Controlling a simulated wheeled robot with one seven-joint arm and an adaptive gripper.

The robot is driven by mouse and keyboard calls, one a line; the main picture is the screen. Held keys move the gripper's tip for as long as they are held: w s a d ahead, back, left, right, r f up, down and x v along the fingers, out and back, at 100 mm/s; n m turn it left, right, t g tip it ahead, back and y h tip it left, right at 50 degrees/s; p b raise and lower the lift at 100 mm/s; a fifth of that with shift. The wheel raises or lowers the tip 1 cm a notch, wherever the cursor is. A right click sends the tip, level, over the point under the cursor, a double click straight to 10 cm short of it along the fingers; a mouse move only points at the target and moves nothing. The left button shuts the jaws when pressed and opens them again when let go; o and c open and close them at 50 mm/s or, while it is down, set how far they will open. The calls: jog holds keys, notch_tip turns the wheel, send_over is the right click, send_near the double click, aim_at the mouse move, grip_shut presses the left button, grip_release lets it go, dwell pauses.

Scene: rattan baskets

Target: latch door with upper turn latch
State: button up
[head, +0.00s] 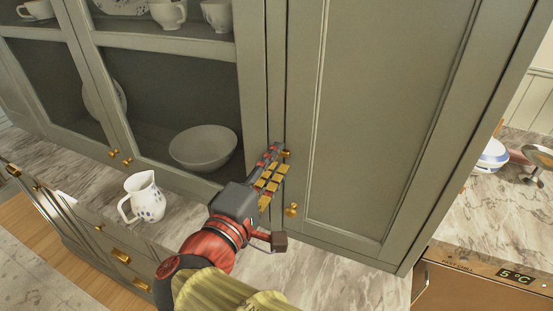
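The tall solid grey-green door (375,110) fills the right part of the cabinet front. It looks closed or nearly closed, with a thin dark gap along its left edge. A small brass upper turn latch (286,153) sits at that edge, partly hidden by my fingers, so its turn angle is unclear. A brass knob or lower latch (291,209) sits below it. My gripper (274,158) reaches up along the door's left edge, its fingertips beside the upper latch. Contact with the latch and the finger opening cannot be made out.
A glass-fronted cabinet with brass knobs (127,162) stands left, holding a white bowl (203,147) and cups. A white patterned pitcher (144,197) stands on the marble counter (335,278) left of my arm. A bowl (491,157) sits on the right counter.

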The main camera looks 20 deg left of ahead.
jog(key=s, duration=1)
jog(key=shift+s+a, duration=0.4)
jog(key=shift+a, duration=0.05)
notch_tip(320, 180, down, 11)
jog(key=s+d+n+g, duration=0.2)
jog(key=n+g, duration=0.1)
jog(key=g, duration=0.2)
jog(key=s+d+f+m+g, duration=0.2)
jog(key=d+f+m+g, duration=0.2)
jog(key=d+f+g, duration=0.45)
jog(key=w+d+r+m+p, duration=0.1)
jog(key=d+r+m, duration=0.2)
jog(key=d+m, duration=0.5)
jog(key=w+d+r+m+t+y+p, duration=0.1)
jog(key=d+m, duration=0.6)
jog(key=d, duration=1)
notch_tip(320, 180, up, 3)
jog(key=shift+d+f+m+y+p, duration=0.15)
jog(key=shift+d+m+y+p, duration=0.2)
jog(key=shift+p, duration=0.25)
